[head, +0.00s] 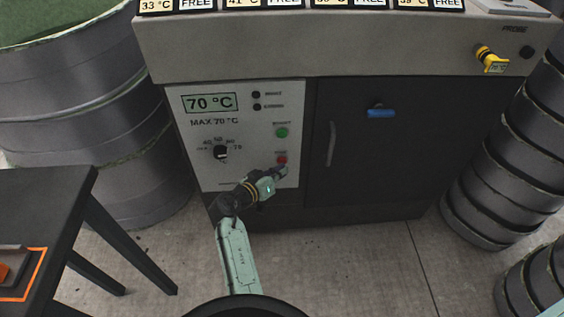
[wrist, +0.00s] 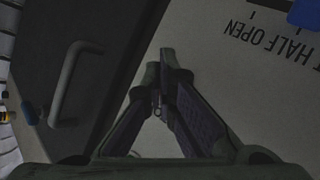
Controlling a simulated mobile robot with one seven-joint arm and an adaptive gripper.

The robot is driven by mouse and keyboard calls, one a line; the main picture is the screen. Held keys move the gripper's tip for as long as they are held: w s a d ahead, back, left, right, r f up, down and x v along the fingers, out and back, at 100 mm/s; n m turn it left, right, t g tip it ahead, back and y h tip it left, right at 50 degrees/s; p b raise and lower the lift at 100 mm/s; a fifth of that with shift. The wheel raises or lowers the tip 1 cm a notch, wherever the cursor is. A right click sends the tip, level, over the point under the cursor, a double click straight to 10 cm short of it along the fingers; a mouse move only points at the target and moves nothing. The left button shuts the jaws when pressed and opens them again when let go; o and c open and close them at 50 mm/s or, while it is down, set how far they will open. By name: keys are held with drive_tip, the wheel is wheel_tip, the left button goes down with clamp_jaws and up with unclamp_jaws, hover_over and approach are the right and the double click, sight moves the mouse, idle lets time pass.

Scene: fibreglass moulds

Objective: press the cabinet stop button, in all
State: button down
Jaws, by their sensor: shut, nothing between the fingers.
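The red stop button (head: 282,160) is on the cabinet's pale control panel (head: 190,175), below the green start button (head: 282,132). My gripper (head: 283,171) is at the panel, its fingertips just below the red button and close to it in the head view. I cannot tell whether they touch it. In the wrist view my gripper (wrist: 163,55) has its fingertips together, with nothing seen between them, in front of the pale panel. The red button does not show in the wrist view. The panel display (head: 210,103) reads 70 °C, and a black knob (head: 220,153) sits below it.
The dark cabinet door with its grey handle (head: 331,144) and blue latch (head: 380,112) is right of the panel. A large drum (head: 95,130) stands left, ribbed dark drums (head: 485,190) right. A dark table (head: 60,190) is at the lower left.

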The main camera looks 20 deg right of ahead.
drive_tip(key=shift+s+a, duration=0.2)
drive_tip(key=shift+s, duration=0.35)
drive_tip(key=shift+s+a+p, duration=0.1)
drive_tip(key=shift+s+a, duration=0.15)
drive_tip(key=shift+s, duration=0.55)
drive_tip(key=shift+s+a+p, duration=0.1)
drive_tip(key=shift+s+a, duration=0.1)
drive_tip(key=shift+s, duration=0.6)
drive_tip(key=shift+s+a+p, duration=0.1)
drive_tip(key=shift+s+a, duration=0.15)
drive_tip(key=shift+s, duration=0.55)
